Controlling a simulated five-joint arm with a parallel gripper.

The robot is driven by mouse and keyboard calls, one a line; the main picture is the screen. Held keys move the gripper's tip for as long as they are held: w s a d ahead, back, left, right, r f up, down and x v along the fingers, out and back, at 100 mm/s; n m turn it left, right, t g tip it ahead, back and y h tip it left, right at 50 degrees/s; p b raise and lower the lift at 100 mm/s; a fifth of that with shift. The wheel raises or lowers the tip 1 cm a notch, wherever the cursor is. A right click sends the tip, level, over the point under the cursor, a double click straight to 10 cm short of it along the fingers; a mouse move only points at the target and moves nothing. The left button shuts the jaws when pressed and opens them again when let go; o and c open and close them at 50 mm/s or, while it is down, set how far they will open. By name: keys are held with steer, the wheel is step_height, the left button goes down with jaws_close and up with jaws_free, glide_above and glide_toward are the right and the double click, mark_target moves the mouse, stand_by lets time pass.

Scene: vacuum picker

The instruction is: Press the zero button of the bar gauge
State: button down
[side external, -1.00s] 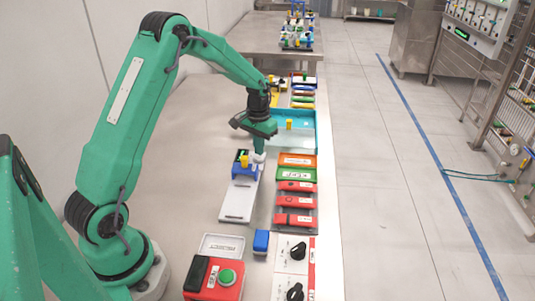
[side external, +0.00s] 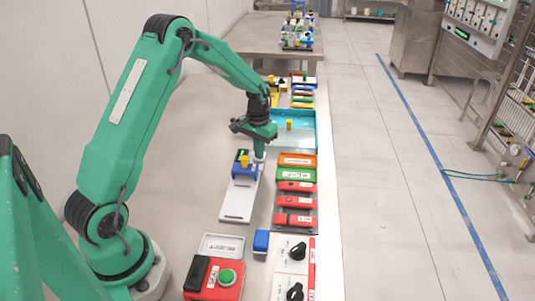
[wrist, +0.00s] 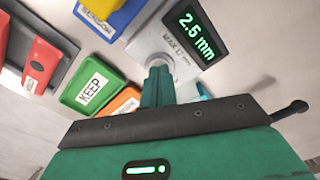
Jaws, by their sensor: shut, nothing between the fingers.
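The bar gauge has a dark display (wrist: 190,33) reading 2.5 mm in green. Its grey body (wrist: 150,43) carries a MAX label. In the side external view, the gauge's white plate (side external: 238,205) has a blue block (side external: 239,169) with a yellow part at its far end. My gripper (wrist: 158,76) is shut and empty, pointing down with its tips over the grey body, beside the display. It also shows in the side external view (side external: 260,155), just right of the blue block. A pale round part (wrist: 180,65) is partly hidden by the fingers. I cannot tell whether they touch it.
A green KEEP tray (wrist: 68,98) and an orange tray (wrist: 113,103) lie beside the gauge. Several red labelled pieces (side external: 293,202) line the table's right side. A red box with a green button (side external: 227,278) and black knobs (side external: 298,251) stand nearer.

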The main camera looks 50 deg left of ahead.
steer(key=shift+r, duration=3)
steer(key=s+d+r+m+t, duration=0.1)
steer(key=s+d+r, duration=0.4)
steer(key=r, duration=0.2)
steer(key=s+d+r+t, duration=0.2)
steer(key=s+d+r, duration=0.3)
steer(key=r, duration=0.2)
steer(key=s+d+r+m+t, duration=0.1)
steer(key=s+d, duration=0.2)
steer(key=s, duration=0.4)
steer(key=s+d+r+m+t, duration=0.1)
steer(key=s+d, duration=0.2)
steer(key=s, duration=0.5)
steer(key=shift+t, duration=0.3)
